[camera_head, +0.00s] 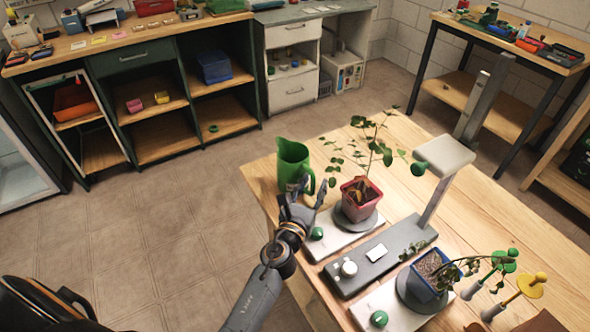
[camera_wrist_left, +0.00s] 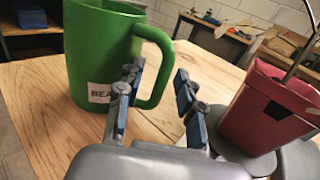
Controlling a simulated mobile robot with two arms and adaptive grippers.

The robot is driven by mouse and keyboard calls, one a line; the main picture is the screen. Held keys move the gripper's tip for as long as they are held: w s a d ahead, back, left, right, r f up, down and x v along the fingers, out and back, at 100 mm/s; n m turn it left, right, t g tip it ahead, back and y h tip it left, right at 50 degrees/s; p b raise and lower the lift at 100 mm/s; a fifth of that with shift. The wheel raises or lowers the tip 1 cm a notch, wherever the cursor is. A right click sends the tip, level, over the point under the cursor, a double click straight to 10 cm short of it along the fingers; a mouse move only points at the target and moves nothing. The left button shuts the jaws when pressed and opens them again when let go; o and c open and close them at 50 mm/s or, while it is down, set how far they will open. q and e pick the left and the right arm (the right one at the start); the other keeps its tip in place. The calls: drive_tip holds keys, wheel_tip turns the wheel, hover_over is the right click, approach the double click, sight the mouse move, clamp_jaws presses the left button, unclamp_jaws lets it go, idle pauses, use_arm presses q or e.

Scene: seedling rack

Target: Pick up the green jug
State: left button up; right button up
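The green jug (camera_head: 292,163) stands upright on the wooden table near its far left corner. In the left wrist view the jug (camera_wrist_left: 95,55) fills the upper left, with its handle facing right and a white label low on its body. My left gripper (camera_head: 310,187) is at the near side of the jug, by the handle. Its two fingers (camera_wrist_left: 158,88) are spread apart, and the handle shows in the gap between them. I cannot tell whether a finger touches the jug. My right gripper is not in view.
A red pot with a plant (camera_head: 360,196) stands on a scale close right of the jug. A grey lamp-like stand (camera_head: 440,160), a blue pot (camera_head: 428,275) and green and yellow-topped tools (camera_head: 505,270) are farther right. Bare wood lies behind the jug.

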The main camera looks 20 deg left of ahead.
use_arm(q)
drive_tip(key=shift+w, duration=0.25)
drive_tip(key=shift+s, duration=0.1)
clamp_jaws()
drive_tip(key=shift+r, duration=0.15)
